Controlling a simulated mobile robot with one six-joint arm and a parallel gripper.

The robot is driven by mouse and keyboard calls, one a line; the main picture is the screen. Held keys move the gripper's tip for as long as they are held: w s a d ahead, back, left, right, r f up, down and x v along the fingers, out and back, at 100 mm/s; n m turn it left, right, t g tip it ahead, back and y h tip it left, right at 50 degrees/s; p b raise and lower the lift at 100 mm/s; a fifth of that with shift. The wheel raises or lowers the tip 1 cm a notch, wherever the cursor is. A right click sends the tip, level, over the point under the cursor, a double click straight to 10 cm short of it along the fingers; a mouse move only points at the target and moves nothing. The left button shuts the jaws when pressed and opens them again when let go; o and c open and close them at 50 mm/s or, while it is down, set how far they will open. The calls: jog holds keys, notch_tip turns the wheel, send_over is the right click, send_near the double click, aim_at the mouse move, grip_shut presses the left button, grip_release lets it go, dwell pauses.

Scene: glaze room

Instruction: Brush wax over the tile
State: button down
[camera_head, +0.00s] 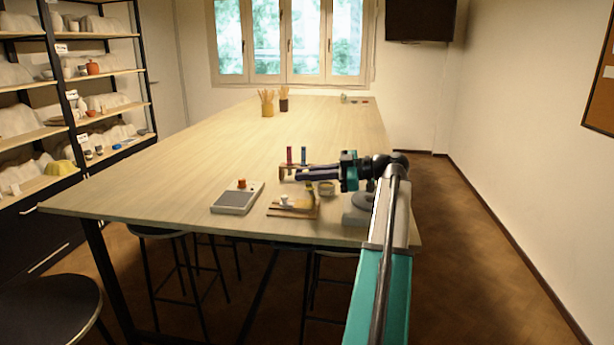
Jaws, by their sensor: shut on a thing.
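My gripper (302,173) reaches left over the near right end of the long table (185,165). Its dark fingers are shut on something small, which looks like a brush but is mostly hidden. Below it lies a low wooden board (290,213) with a small white piece (285,200) on its left and a yellowish patch on its right. I cannot tell clearly which part is the tile. A small round pot (326,188) stands beside the board, under my arm.
A flat grey-topped device (237,198) with an orange knob-like piece (242,183) lies left of the board. Cups of sticks (267,105) stand far back. Shelves (75,100) line the left wall. The middle of the table is clear. A stool (50,305) stands front left.

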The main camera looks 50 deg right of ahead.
jog(key=shift+r+p, duration=0.6)
jog(key=shift+r, duration=2.25)
jog(key=shift+s, duration=0.1)
